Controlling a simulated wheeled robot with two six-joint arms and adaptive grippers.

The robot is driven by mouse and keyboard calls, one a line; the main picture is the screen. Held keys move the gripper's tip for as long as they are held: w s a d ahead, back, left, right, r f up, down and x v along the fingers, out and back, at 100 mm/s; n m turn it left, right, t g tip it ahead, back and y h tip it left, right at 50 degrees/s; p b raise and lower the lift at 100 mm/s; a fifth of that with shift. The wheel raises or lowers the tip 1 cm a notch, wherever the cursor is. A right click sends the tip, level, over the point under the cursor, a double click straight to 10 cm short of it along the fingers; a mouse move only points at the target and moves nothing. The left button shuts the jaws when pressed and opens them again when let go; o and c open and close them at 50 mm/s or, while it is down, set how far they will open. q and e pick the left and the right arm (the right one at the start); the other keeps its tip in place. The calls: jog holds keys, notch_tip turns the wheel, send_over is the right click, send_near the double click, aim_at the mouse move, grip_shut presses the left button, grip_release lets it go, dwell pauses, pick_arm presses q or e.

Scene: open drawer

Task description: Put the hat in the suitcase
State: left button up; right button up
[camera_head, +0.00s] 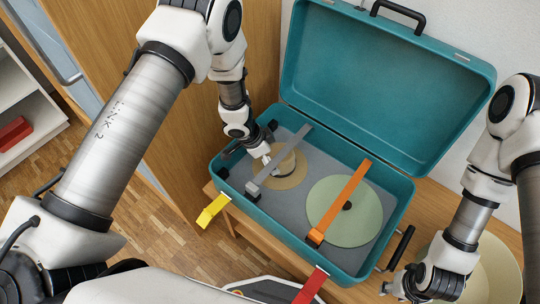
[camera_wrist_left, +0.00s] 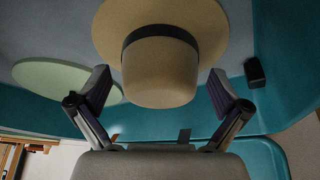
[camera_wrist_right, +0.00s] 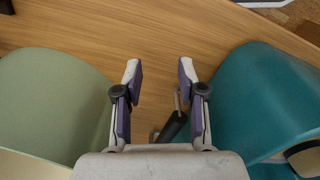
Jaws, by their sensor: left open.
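A straw hat with a dark band (camera_wrist_left: 160,75) fills the middle of the left wrist view, and its tan brim (camera_head: 290,181) shows in the left part of the open teal suitcase (camera_head: 270,225). My left gripper (camera_wrist_left: 158,88) is open over the hat, with a finger on either side of the crown; I cannot tell whether they touch it. In the head view my left wrist partly hides the hat. My right gripper (camera_wrist_right: 157,75) is open and empty above the wooden surface, beside the suitcase's right end.
A pale green disc (camera_head: 330,222) lies in the suitcase's right part. A grey bar (camera_head: 292,150) and an orange bar (camera_head: 342,202) appear across the suitcase. A beige round object (camera_head: 500,270) is partly hidden behind my right arm. The suitcase lid (camera_head: 385,80) stands open behind.

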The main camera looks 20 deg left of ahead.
notch_tip(320, 180, up, 3)
jog(key=p, duration=0.2)
jog(key=shift+p, duration=0.35)
pick_arm(q)
jog(key=v, duration=1.2)
jog(key=shift+d, duration=0.1)
